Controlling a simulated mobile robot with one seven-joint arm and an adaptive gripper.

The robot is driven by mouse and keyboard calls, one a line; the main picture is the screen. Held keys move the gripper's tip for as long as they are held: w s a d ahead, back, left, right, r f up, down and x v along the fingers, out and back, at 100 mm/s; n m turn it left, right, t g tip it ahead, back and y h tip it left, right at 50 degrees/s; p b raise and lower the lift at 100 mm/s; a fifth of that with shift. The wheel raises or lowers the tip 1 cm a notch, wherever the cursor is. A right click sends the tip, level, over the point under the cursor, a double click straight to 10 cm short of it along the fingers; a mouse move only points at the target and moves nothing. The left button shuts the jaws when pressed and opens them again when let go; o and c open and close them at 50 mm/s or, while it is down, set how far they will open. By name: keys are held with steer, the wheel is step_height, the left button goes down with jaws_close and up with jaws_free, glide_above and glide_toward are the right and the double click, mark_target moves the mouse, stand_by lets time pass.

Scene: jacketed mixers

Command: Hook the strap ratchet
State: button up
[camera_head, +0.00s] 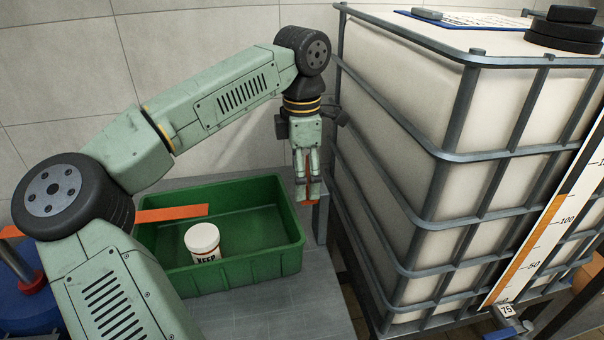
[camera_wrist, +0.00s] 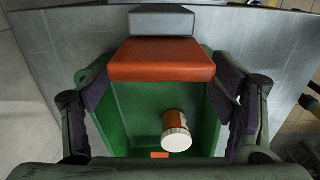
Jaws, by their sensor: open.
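An orange block with a grey end, perhaps the ratchet's handle (camera_wrist: 161,60), lies close in front of the wrist camera, between the finger sides. In the head view an orange piece (camera_head: 312,202) shows at the fingertips, by a grey upright post (camera_head: 321,218). My gripper (camera_head: 308,182) points down there, beside the caged tank; its two fingers (camera_wrist: 160,98) stand apart in the wrist view. I cannot tell whether they touch the orange block. A flat orange strap-like bar (camera_head: 172,213) reaches over the green bin from the left, partly behind my arm. No hook is clearly visible.
The green bin (camera_head: 285,262) stands on a grey bench (camera_head: 318,312) and holds a white jar (camera_head: 202,242), which shows in the wrist view (camera_wrist: 176,132). The large caged tank (camera_head: 405,130) closes off the right side. A tiled wall (camera_head: 200,40) stands behind.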

step_height(320, 180, up, 12)
stand_by(0.6)
steer(key=shift+s, duration=0.1)
